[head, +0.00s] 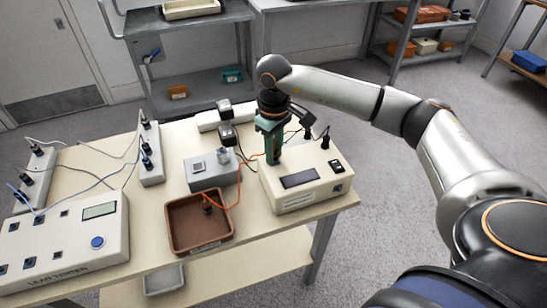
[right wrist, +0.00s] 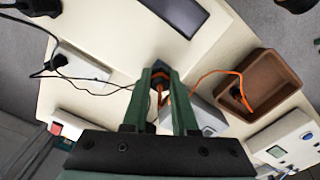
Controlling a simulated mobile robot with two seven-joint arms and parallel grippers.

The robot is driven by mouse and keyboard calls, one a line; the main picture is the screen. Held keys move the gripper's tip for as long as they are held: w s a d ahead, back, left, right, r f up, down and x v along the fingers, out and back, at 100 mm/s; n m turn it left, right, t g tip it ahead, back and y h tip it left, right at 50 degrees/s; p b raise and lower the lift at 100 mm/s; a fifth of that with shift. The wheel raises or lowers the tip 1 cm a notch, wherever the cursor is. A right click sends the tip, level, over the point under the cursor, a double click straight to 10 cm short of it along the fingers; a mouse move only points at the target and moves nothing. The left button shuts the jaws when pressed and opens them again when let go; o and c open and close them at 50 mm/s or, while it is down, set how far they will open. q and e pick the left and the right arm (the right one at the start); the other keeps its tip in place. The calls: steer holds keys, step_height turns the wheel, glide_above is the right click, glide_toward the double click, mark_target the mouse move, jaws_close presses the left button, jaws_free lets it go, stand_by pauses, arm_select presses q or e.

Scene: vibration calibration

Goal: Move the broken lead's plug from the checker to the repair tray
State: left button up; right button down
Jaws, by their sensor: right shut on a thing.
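My right gripper (head: 273,156) comes down onto the back left of the cream checker box (head: 306,180). In the right wrist view its green fingers (right wrist: 160,76) are shut on the dark plug with orange lead (right wrist: 160,92). The fingers hide much of the plug, and I cannot tell whether it still sits in a socket. The orange lead (head: 239,190) runs left from the gripper into the brown tray (head: 176,236), where a dark end piece (head: 208,205) lies. The tray also shows in the right wrist view (right wrist: 284,66). My left gripper is out of view.
A box marked LEAD TESTER (head: 65,250) fills the table's front left. Socket strips with blue and black leads (head: 152,165) stand behind it. A white strip with black adapters (head: 208,121) is at the back.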

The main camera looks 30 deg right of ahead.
steer(key=shift+n+b, duration=0.5)
steer(key=shift+n, duration=0.6)
steer(key=c, duration=0.6)
jaws_free()
steer(key=shift+c, duration=0.4)
steer(key=m, duration=0.4)
steer(key=shift+m, duration=0.5)
steer(key=m, duration=0.3)
steer(key=shift+p, duration=0.35)
